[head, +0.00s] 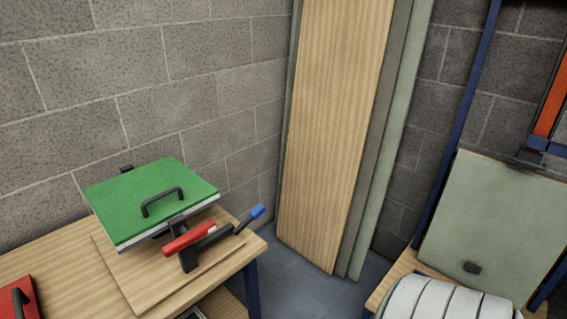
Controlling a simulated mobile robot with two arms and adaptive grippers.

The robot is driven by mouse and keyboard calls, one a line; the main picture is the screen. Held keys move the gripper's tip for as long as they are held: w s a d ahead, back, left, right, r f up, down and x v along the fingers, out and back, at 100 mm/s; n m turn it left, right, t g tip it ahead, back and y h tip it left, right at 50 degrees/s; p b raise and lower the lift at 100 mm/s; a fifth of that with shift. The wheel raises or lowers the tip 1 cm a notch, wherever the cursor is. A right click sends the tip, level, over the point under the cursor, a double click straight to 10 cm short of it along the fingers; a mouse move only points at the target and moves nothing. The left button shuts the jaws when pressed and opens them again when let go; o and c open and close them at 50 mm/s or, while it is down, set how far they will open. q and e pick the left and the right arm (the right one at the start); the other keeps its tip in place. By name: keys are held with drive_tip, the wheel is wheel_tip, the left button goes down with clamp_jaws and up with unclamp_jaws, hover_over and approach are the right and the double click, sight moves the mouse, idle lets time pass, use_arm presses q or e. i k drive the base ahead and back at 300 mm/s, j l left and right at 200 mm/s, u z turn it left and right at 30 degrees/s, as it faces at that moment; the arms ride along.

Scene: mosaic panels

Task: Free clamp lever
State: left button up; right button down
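A clamp (193,243) with a red grip (188,238) and a dark lever arm ending in a blue handle tip (257,211) stands at the front right edge of a green-topped panel (115,206). The blue tip points up and to the right, beyond the panel. The green panel has a black handle on top and sits raised on a wooden board on the table. The clamp's lower part is partly hidden behind the red grip. Neither of my grippers shows in the head view.
The wooden table (38,254) has a red object (18,297) with a black handle at lower left. Tall boards (330,120) lean in the corner behind. A pale green panel (495,225) and light curved segments (440,300) are at the right. Bare floor shows between the tables.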

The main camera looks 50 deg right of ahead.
sight(260, 210)
drive_tip(key=z, duration=1.35)
